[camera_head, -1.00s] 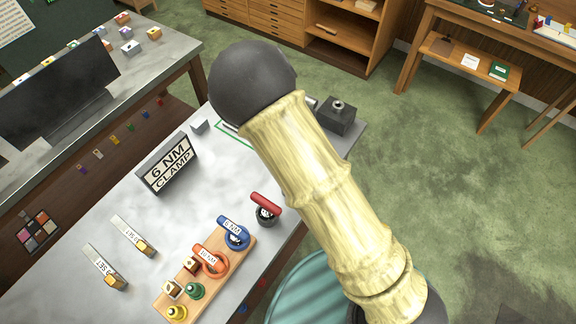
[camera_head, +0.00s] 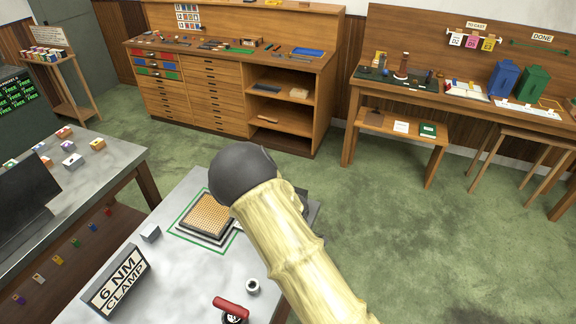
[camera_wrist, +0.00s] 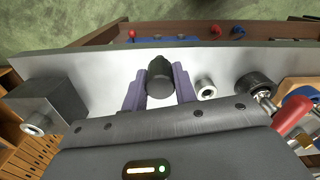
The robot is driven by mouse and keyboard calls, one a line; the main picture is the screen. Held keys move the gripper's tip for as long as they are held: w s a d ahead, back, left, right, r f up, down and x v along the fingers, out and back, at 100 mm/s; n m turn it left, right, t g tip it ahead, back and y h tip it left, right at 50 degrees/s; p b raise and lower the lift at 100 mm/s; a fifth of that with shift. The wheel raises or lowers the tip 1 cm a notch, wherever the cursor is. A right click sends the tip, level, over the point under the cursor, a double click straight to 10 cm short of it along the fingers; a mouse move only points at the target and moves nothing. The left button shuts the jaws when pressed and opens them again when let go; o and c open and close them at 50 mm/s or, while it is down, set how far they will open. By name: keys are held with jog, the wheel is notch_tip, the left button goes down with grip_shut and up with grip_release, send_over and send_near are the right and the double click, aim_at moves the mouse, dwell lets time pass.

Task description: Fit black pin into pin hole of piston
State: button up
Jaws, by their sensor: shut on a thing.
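In the wrist view my gripper (camera_wrist: 158,92) has its two purple fingers closed on a dark, rounded piece, which looks like the black pin (camera_wrist: 160,78). It is seen nearly end-on above the grey bench. A short pale metal cylinder with a dark hole (camera_wrist: 206,88) stands just right of the fingers; it also shows in the head view (camera_head: 252,286). A dark block with a silver ring (camera_wrist: 45,105) is at the left. I cannot tell for sure which is the piston. My arm hides the gripper and pin in the head view.
On the bench are a clamp sign (camera_head: 117,283), a red-handled tool (camera_head: 231,308) and a gridded plate in a green outline (camera_head: 207,217). A dark round piece (camera_wrist: 256,85) stands right of the pale cylinder. The bench (camera_head: 180,270) is clear between sign and tool.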

jog(key=w+d+f+m, duration=0.1)
jog(key=d+f+m, duration=0.1)
jog(key=d+m, duration=0.4)
jog(key=d+f+m+b, duration=0.1)
jog(key=d+f+m, duration=0.2)
jog(key=d+m, duration=0.4)
jog(key=shift+w+d+m, duration=0.3)
jog(key=shift+w+m, duration=0.05)
jog(key=shift+m, duration=1.05)
jog(key=shift+f, duration=0.1)
